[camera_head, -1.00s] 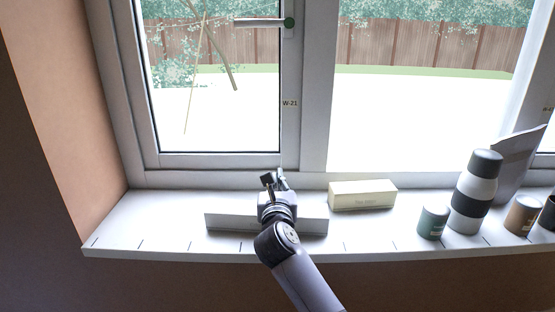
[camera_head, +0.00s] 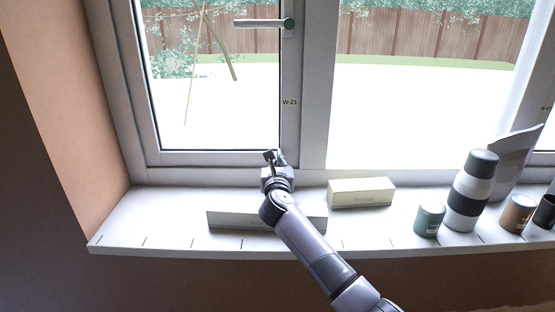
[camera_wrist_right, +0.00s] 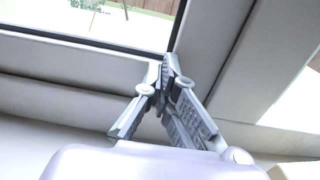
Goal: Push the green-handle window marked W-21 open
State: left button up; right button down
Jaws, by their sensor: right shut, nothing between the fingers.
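The window marked W-21 (camera_head: 218,158) is the left sash in the head view. Its handle (camera_head: 264,23) lies horizontal, with a green round base at its right end. The label W-21 (camera_head: 290,102) is on the right stile. My right gripper (camera_head: 274,156) is shut and empty, at the lower right corner of the sash. In the right wrist view the closed fingertips (camera_wrist_right: 167,60) appear in front of the frame corner; whether they touch it I cannot tell. My left gripper is not in view.
On the sill (camera_head: 165,222) lie a long white box (camera_head: 232,219) behind my right arm and a cream box (camera_head: 361,192). To the right stand a green jar (camera_head: 429,221), a bottle (camera_head: 470,190), a brown jar (camera_head: 518,214) and a dark cup (camera_head: 545,213). The sill's left end is clear.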

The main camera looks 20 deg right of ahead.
jog(key=x, duration=0.1)
jog(key=b+x, duration=0.1)
jog(key=x, duration=0.1)
jog(key=shift+w+d+b, duration=0.1)
jog(key=shift+d+b, duration=0.2)
jog(key=shift+d, duration=0.05)
jog(key=shift+w+d+f, duration=0.1)
jog(key=shift+w+d, duration=0.1)
jog(key=shift+w, duration=0.35)
jog(key=shift+s, duration=0.1)
